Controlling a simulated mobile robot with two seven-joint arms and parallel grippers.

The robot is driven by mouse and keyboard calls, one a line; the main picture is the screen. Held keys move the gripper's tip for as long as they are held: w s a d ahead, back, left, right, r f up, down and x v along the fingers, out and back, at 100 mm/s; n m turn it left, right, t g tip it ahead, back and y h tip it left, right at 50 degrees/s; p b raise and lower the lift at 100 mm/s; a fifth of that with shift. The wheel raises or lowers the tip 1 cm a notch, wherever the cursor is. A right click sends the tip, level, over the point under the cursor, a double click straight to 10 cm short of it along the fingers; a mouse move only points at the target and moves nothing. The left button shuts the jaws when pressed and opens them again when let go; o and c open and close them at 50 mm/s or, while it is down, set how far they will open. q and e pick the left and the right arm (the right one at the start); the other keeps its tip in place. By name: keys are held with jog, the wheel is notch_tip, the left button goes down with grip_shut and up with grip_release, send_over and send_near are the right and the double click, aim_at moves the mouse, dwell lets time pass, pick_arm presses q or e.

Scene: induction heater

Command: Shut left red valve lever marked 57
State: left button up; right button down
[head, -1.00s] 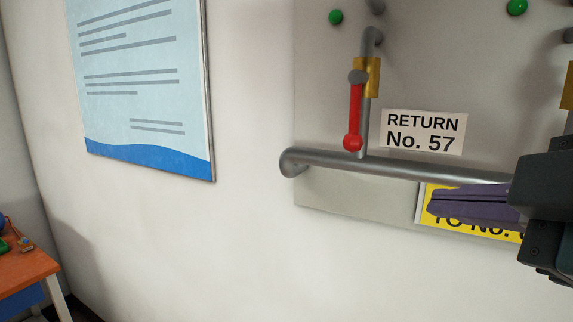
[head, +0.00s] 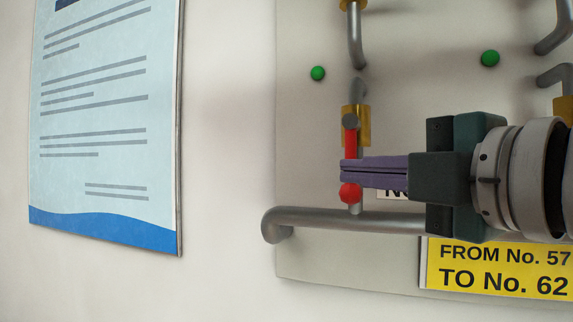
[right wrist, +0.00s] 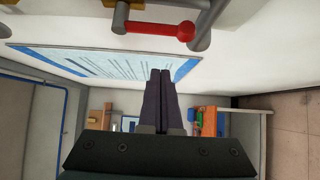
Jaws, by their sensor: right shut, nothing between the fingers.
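The red valve lever (head: 350,144) hangs straight down from its brass valve (head: 363,125) in the head view, with a round red knob at its lower end. In the right wrist view the red lever (right wrist: 158,30) lies across the top, joined to a grey pivot. My right gripper (head: 343,172) comes in from the right, its purple fingers shut and empty. In the head view the fingers overlap the lever's lower half; in the right wrist view the fingertips (right wrist: 160,72) show apart from the lever. The No. 57 label (head: 393,194) is mostly hidden behind this gripper. My left gripper is out of view.
A grey horizontal pipe (head: 330,220) runs just below the lever. Green knobs (head: 318,73) and bent pipes sit above on the panel. A yellow sign (head: 500,268) is at lower right. A blue-and-white poster (head: 105,130) hangs left; the wall between is bare.

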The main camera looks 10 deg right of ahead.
jog(key=w+d+p, duration=0.1)
jog(key=w+p, duration=0.4)
jog(key=w, duration=0.1)
jog(key=shift+w+d, duration=0.15)
jog(key=shift+w, duration=0.15)
dwell(0.3)
